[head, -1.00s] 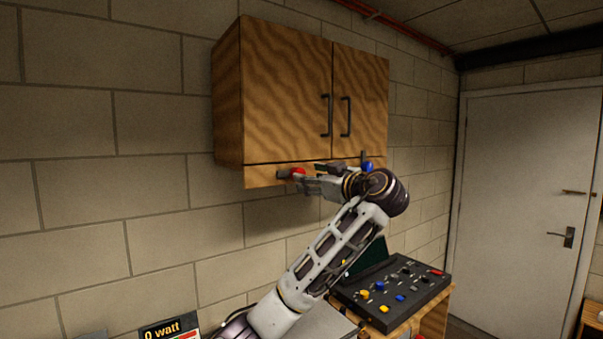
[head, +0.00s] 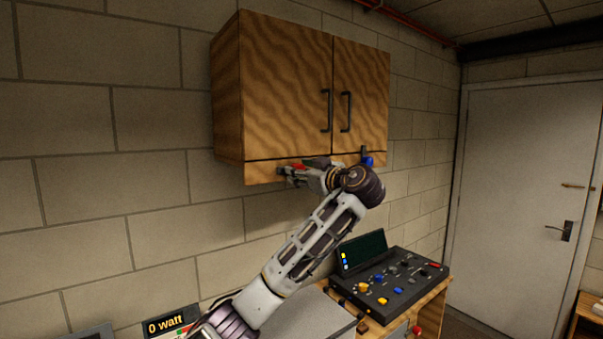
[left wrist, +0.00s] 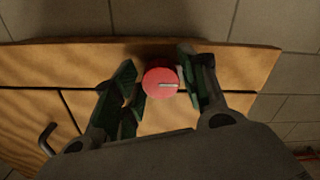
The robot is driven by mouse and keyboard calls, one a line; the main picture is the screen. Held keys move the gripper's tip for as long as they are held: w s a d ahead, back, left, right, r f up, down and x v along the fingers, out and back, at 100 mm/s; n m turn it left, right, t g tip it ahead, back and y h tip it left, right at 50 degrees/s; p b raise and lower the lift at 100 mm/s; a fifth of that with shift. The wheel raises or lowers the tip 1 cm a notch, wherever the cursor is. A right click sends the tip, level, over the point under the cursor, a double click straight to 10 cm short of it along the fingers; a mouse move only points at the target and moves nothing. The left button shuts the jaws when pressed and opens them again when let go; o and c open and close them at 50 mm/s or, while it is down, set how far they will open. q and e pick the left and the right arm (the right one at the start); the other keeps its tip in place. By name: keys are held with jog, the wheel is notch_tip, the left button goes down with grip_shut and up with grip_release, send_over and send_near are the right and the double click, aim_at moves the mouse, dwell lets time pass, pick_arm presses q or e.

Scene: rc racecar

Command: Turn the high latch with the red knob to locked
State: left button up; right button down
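The red knob (left wrist: 155,82) shows in the left wrist view as a round disc with a pale line pointing right. It is on the wooden strip along the bottom of the wall cabinet (head: 280,80). In the head view only a bit of red (head: 299,166) shows past my gripper. My left gripper (head: 291,174) is at the knob, its fingers on either side of it. In the left wrist view the fingers (left wrist: 160,85) stand apart with the knob between them; a firm grip is not visible. The latch bar behind the knob is mostly hidden. My right gripper is not in view.
A second latch with a blue knob (head: 367,161) is to the right on the same strip, close to my wrist. Below are a black control panel (head: 400,285) and a display reading 0 watt (head: 170,326). A grey door (head: 520,180) is at right.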

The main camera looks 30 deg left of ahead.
pick_arm(q)
jog(key=c, duration=0.6)
jog(key=shift+f+m+b, duration=0.1)
jog(key=shift+m+b, duration=0.35)
jog(key=shift+m, duration=0.25)
jog(key=m, duration=1.6)
jog(key=shift+s+m, duration=0.1)
jog(key=shift+m, duration=0.2)
jog(key=o, duration=1)
